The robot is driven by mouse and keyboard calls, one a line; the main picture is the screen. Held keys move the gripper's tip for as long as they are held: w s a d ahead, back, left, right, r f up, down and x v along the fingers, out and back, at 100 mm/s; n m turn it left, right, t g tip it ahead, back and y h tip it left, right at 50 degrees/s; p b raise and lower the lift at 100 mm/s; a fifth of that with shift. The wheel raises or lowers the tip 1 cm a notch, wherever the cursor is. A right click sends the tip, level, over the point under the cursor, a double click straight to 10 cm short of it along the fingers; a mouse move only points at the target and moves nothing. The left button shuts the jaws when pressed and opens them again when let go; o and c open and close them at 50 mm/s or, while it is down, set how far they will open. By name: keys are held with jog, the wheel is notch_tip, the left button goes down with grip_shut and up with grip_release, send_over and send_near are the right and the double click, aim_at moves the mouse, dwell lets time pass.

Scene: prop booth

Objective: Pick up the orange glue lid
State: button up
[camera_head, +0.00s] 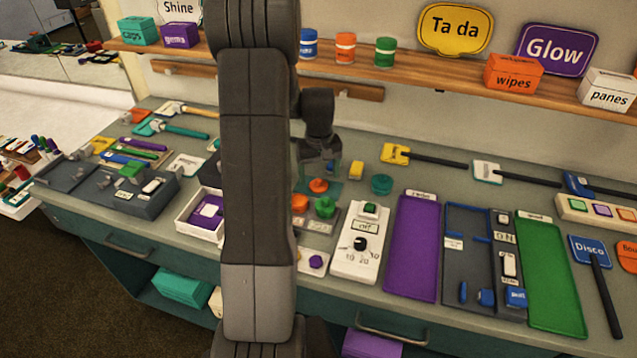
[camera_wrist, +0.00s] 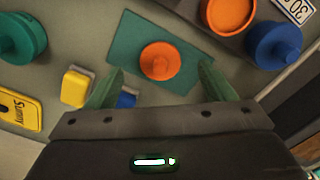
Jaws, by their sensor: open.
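The orange lid (camera_wrist: 160,62), a round disc with a raised knob, lies on a teal mat (camera_wrist: 122,38) in the wrist view. In the head view the lid (camera_head: 318,185) is just right of my dark arm link. My gripper (camera_wrist: 162,82) is open and empty, with one greenish finger on each side of the lid's near edge in the picture. The gap between the fingers is wider than the lid. The fingers do not touch it. In the head view the gripper is faint and partly hidden by my arm.
In the wrist view, a yellow block (camera_wrist: 76,87) and a small blue block (camera_wrist: 126,99) are close to the left finger. A teal lid (camera_wrist: 20,38), another orange round piece (camera_wrist: 228,15) and a blue one (camera_wrist: 275,45) lie around. A wooden shelf (camera_head: 420,80) runs above the counter.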

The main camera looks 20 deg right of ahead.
aim_at(319, 181)
jog(key=shift+f, duration=1.55)
jog(key=c, duration=1.1)
jog(key=shift+o, duration=0.2)
jog(key=shift+w, duration=0.1)
